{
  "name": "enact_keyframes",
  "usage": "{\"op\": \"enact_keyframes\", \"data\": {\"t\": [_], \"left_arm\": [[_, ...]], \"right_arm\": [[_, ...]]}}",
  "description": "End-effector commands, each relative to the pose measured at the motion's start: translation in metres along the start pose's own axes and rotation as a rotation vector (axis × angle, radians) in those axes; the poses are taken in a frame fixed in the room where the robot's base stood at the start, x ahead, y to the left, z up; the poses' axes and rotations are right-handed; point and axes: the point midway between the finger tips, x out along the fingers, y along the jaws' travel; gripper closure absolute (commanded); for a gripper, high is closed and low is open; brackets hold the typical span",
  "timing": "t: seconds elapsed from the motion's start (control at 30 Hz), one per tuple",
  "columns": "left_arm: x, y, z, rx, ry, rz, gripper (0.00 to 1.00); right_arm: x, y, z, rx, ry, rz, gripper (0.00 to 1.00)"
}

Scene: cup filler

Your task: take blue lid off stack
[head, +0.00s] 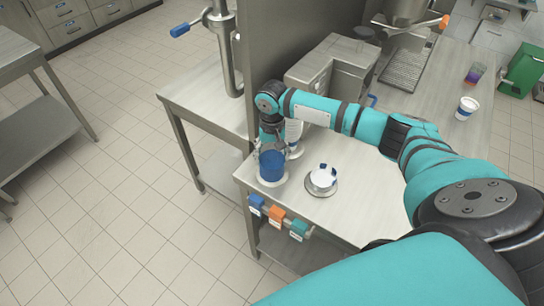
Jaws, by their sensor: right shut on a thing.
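A blue stack of lids (271,168) stands on a round white base near the left corner of the worktable. My right gripper (270,149) points down over the stack's top, with its fingers at the upper rim. It is shut on the blue lid at the top; the fingers partly hide it. I cannot tell whether that lid is apart from the stack below. My left gripper is not in view.
A white stack (294,132) stands just behind the blue one, partly hidden by my arm. Blue, orange and green tags hang at the table's front edge. A white and blue cup (466,107) stands farther back.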

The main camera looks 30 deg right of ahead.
Motion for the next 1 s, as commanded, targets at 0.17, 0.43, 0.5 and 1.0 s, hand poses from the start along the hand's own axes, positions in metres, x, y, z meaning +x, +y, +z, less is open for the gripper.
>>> {"op": "enact_keyframes", "data": {"t": [0.17,0.43,0.5,1.0], "left_arm": [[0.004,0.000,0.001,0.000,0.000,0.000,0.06],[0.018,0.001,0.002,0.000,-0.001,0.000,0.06],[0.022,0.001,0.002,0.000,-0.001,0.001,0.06],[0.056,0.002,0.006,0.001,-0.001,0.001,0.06]], "right_arm": [[-0.006,0.000,-0.001,0.000,0.001,-0.002,0.40],[-0.034,0.006,-0.001,0.003,0.001,0.001,0.40],[-0.033,0.022,-0.001,0.005,0.000,0.003,0.40],[-0.045,0.140,0.002,0.003,0.001,0.003,0.40]]}}
